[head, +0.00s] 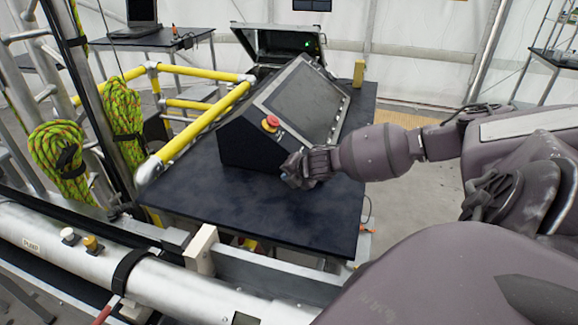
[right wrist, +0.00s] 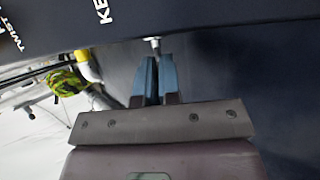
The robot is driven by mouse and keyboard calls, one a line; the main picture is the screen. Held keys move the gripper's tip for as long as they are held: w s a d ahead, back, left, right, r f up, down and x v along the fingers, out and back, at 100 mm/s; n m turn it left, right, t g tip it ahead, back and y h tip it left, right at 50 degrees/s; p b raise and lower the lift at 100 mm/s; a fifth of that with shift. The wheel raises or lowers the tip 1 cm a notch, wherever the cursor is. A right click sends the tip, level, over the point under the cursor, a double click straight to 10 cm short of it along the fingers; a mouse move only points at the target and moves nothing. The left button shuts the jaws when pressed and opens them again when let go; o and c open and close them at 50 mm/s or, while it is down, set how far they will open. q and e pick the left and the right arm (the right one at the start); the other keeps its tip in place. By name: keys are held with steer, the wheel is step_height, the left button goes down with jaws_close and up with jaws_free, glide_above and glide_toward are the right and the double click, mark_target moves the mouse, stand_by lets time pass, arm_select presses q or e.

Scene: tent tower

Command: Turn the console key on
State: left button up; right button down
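The console (head: 285,110) is a dark box with a sloped screen, standing on a black table. In the right wrist view its panel edge (right wrist: 200,22) crosses the top, with partly cut-off white lettering, "KE" and "TWIST". A small metallic key (right wrist: 154,44) sticks out below the "KE" lettering. My right gripper (head: 287,178) is at the console's lower front corner. In the right wrist view its blue fingers (right wrist: 156,62) are close together with the key's end between their tips, so it appears shut on the key. The key is hidden in the head view. My left gripper is not in view.
A red emergency knob (head: 270,123) sits on the console above my right gripper. The black tabletop (head: 240,205) is clear in front. Yellow rails (head: 205,125) and coiled green ropes (head: 60,160) stand at left. An open case (head: 278,42) lies behind the console.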

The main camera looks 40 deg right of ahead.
steer(key=shift+s+d+f+t+b, duration=0.15)
steer(key=shift+f+t+b, duration=0.35)
steer(key=shift+b, duration=0.35)
steer(key=shift+s+m+t+y+b, duration=0.1)
steer(key=shift+m+t+y+b, duration=0.25)
steer(key=shift+t+b, duration=0.75)
steer(key=shift+b, duration=0.2)
steer(key=shift+m+t+y+b, duration=0.35)
steer(key=shift+t+y+b, duration=0.15)
steer(key=shift+t, duration=0.3)
steer(key=shift+r, duration=0.1)
steer(key=c, duration=1.3)
jaws_free()
steer(key=shift+c, duration=0.2)
